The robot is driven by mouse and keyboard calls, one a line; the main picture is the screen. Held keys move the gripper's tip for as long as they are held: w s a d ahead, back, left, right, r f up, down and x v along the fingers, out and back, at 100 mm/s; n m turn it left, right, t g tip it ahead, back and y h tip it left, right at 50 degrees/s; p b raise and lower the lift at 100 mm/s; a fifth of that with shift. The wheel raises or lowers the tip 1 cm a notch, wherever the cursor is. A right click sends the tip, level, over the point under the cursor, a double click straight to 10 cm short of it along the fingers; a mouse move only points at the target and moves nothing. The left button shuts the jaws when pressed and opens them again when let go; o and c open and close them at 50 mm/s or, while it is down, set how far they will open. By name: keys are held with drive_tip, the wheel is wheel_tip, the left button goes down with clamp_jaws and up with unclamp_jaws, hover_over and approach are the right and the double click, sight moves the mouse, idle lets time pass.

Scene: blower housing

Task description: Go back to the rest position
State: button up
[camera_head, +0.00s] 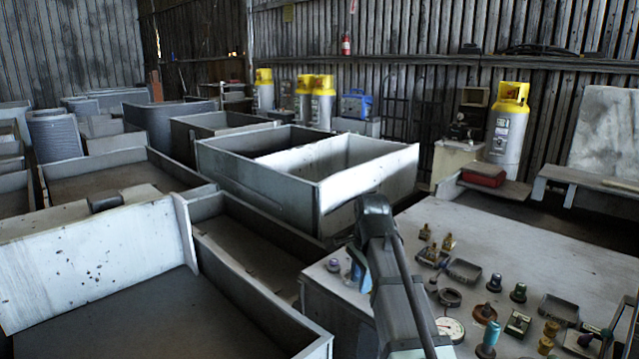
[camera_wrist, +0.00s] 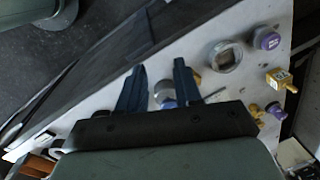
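My gripper (camera_wrist: 160,66) shows in the wrist view with its two dark blue fingers apart. It is open and I see nothing gripped. A small round blue-grey part (camera_wrist: 166,94) appears between the fingers, seemingly on the light table (camera_wrist: 110,105) beyond them; the gap in height cannot be told.
The table holds several brass fittings (camera_head: 448,242), knobs (camera_head: 494,283), small trays (camera_head: 465,271) and a white gauge (camera_head: 451,328). Left of it stand large open metal bins (camera_head: 262,182). A yellow-topped cylinder (camera_head: 507,135) and a red box (camera_head: 484,176) stand behind.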

drive_tip(key=s+f+n+g, duration=0.15)
drive_tip(key=s+f, duration=0.25)
drive_tip(key=f, duration=0.8)
drive_tip(key=s+f+n+g, duration=0.1)
drive_tip(key=s+f+n, duration=0.25)
drive_tip(key=f, duration=0.85)
drive_tip(key=s+f+n+g, duration=0.1)
drive_tip(key=s+f, duration=0.4)
drive_tip(key=f, duration=0.7)
drive_tip(key=s+d+f+n+g, duration=0.2)
drive_tip(key=s+d+f+n, duration=0.1)
drive_tip(key=s+f, duration=0.8)
drive_tip(key=s+d+f+n+g, duration=0.2)
drive_tip(key=s+f, duration=1)
drive_tip(key=s, duration=0.8)
drive_tip(key=shift+s+d+f+n+h, duration=0.15)
drive_tip(key=shift+s+d+n+h, duration=0.2)
drive_tip(key=shift+d+n, duration=0.6)
